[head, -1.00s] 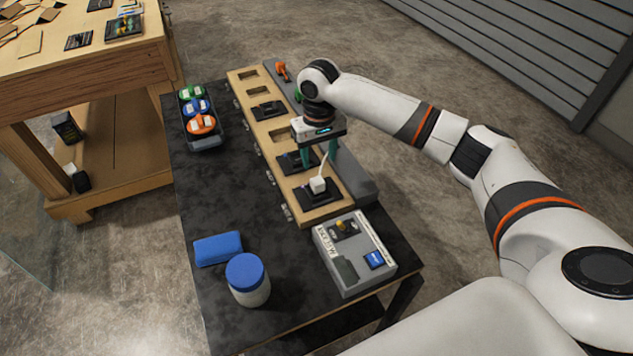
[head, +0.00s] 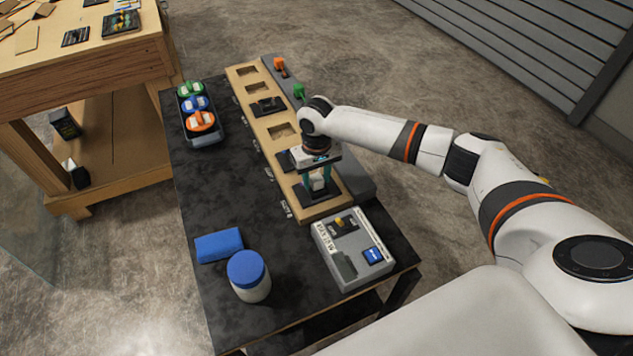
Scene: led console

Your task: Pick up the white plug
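The white plug (head: 318,181) sits on the black socket plate (head: 322,195) at the near end of the wooden board (head: 309,212). My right gripper (head: 317,184) points down over it, with one teal finger on each side of the plug. The fingers look apart; whether they touch the plug is too small to tell. The plug's top and cord are mostly hidden behind the gripper. My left gripper is not in view.
A grey console box (head: 352,250) stands just nearer than the board. A blue block (head: 218,245) and a blue-lidded jar (head: 248,277) are at the front left. A tray (head: 207,136) with coloured pieces is at the far left. The table's middle left is clear.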

